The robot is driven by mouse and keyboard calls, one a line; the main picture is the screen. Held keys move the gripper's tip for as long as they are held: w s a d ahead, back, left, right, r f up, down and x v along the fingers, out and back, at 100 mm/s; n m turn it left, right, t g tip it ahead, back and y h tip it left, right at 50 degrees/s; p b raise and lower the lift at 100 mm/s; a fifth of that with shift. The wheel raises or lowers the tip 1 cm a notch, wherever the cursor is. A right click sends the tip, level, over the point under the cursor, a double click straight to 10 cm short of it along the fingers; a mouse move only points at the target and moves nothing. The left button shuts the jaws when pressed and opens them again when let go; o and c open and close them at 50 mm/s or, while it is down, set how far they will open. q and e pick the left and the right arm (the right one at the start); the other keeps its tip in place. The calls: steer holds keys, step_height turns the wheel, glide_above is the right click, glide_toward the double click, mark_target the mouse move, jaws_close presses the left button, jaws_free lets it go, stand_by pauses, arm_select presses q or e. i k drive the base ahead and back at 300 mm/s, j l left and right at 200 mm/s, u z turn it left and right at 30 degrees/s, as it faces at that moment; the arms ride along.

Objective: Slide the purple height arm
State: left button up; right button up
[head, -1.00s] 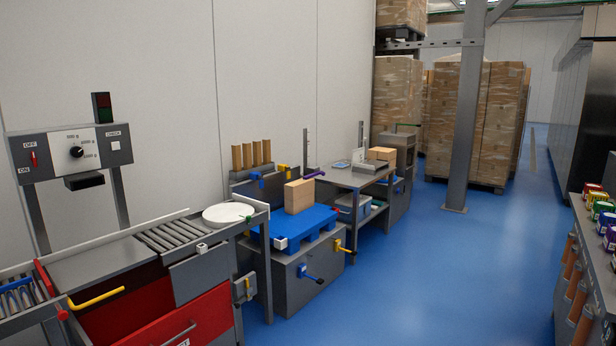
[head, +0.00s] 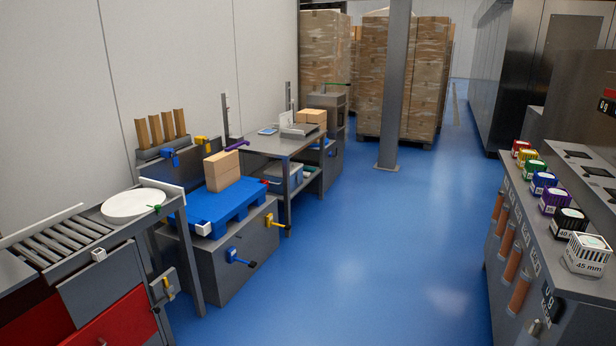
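The purple height arm (head: 237,145) is a small purple bar at a thin grey upright post (head: 225,115). It stands behind the far right of the blue pallet-like platform (head: 215,207), close to the left end of a grey table. A cardboard-brown block (head: 221,170) stands on the blue platform, in front of the arm. The purple arm is small in the head view, so how it joins the post cannot be made out. Neither of my grippers shows in the head view.
A roller conveyor (head: 62,240) with a white round plate (head: 133,203) is at left. A grey table (head: 280,143) stands beyond the platform. A counter (head: 540,240) with several coloured blocks is at right. The blue floor (head: 380,240) between is clear. A grey pillar (head: 394,90) stands further back.

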mark_target(237, 141)
steer(key=i, duration=3.25)
steer(key=i+l+u, duration=0.1)
steer(key=i, duration=1.55)
